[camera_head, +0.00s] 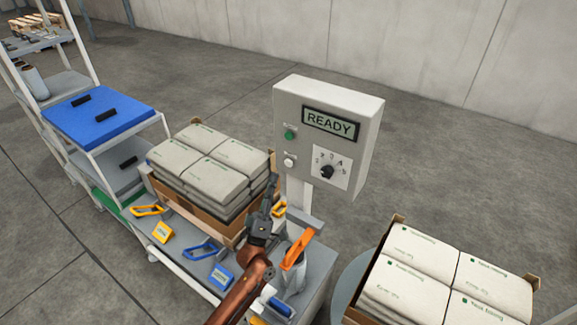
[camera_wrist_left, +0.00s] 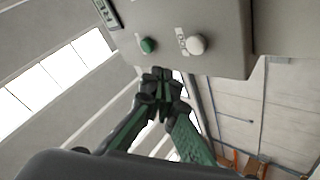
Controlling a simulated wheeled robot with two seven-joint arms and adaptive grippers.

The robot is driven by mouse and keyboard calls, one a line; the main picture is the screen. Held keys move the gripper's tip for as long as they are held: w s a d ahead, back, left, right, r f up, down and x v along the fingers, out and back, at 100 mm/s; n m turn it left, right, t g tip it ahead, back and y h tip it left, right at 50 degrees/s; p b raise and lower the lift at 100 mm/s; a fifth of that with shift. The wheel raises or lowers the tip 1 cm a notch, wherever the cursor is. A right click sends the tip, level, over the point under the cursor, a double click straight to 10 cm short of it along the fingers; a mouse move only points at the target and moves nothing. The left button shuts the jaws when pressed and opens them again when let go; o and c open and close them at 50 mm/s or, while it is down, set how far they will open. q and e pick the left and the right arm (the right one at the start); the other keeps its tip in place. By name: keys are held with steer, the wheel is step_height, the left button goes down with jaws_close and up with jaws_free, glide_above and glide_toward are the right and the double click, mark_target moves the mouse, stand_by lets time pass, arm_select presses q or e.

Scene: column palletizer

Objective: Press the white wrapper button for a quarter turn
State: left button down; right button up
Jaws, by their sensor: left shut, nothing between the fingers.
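The white wrapper button (camera_head: 289,160) is on the front of a grey control box (camera_head: 357,115), below the green button (camera_head: 290,134). In the left wrist view the white button (camera_wrist_left: 196,44) and the green button (camera_wrist_left: 149,45) show side by side on the box. My left gripper (camera_head: 272,182) is shut and empty, with its fingers pointing up. It is below and to the left of the white button in the head view. In the left wrist view its fingertips (camera_wrist_left: 160,75) are close together and apart from the white button. My right gripper is not in view.
The box has a READY display (camera_head: 331,124) and a black dial (camera_head: 327,172). Stacked bags (camera_head: 213,160) stand behind left of my arm, and more bags (camera_head: 440,275) are at lower right. Yellow and blue tools (camera_head: 203,249) lie on the bench. An orange item (camera_head: 297,250) is beside my arm.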

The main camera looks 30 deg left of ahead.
mark_target(289, 163)
arm_select(q)
steer(key=w, duration=0.4)
steer(key=shift+w+d+b, duration=0.1)
steer(key=shift+w+b, duration=0.05)
steer(key=shift+b, duration=0.25)
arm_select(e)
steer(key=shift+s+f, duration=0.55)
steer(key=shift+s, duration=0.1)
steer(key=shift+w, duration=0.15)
arm_select(q)
steer(key=shift+w, duration=0.15)
steer(key=shift+w, duration=0.25)
